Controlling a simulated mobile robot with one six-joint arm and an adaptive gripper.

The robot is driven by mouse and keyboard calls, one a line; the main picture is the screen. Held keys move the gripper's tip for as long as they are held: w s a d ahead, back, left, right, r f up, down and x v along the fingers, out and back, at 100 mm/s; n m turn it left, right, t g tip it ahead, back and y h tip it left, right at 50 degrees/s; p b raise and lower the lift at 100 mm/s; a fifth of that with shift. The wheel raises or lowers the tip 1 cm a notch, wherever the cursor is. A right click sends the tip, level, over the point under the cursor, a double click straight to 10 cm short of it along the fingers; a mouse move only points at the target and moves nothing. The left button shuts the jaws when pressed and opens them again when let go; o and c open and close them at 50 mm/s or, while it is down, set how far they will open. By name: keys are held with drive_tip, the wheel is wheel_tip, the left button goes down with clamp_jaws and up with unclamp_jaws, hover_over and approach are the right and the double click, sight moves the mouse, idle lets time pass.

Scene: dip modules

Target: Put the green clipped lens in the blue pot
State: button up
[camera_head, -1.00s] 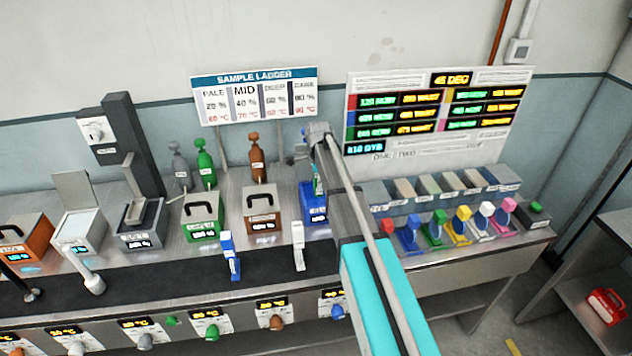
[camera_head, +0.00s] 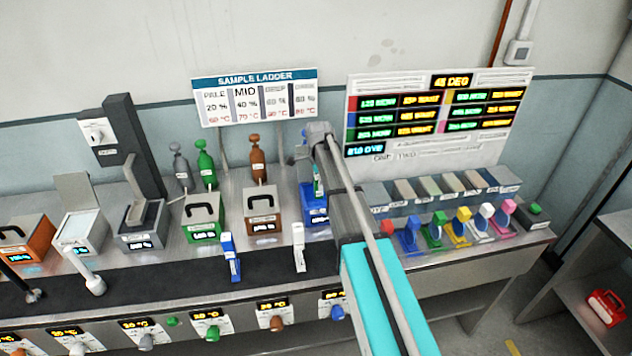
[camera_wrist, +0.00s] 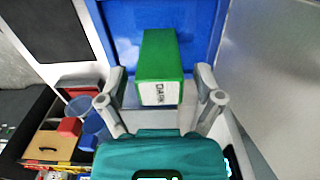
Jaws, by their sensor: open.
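The green clip (camera_wrist: 160,55) of the lens, with a white label, stands between my fingers in the wrist view. My gripper (camera_wrist: 160,90) is open, with a visible gap on each side of the clip. The blue pot (camera_wrist: 207,25) fills the view behind and around the clip. In the head view a small green part (camera_head: 318,183) shows at the blue pot (camera_head: 312,205), beside my arm. The lens itself is hidden, and I cannot tell how deep it sits.
The brown pot (camera_head: 263,226) and green pot (camera_head: 203,232) stand left of the blue one, with handled lids. A rack of coloured clips (camera_head: 462,228) stands right of my arm. Blue (camera_head: 229,257) and white (camera_head: 298,247) upright pieces stand in front.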

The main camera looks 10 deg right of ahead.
wheel_tip(320, 180, up, 12)
drive_tip(key=p, duration=1.1)
drive_tip(key=shift+f, duration=0.15)
idle(0.5)
drive_tip(key=shift+s, duration=0.1)
drive_tip(key=s+n, duration=1.8)
drive_tip(key=s, duration=1.1)
drive_tip(key=shift+a, duration=0.35)
drive_tip(key=shift+f, duration=0.1)
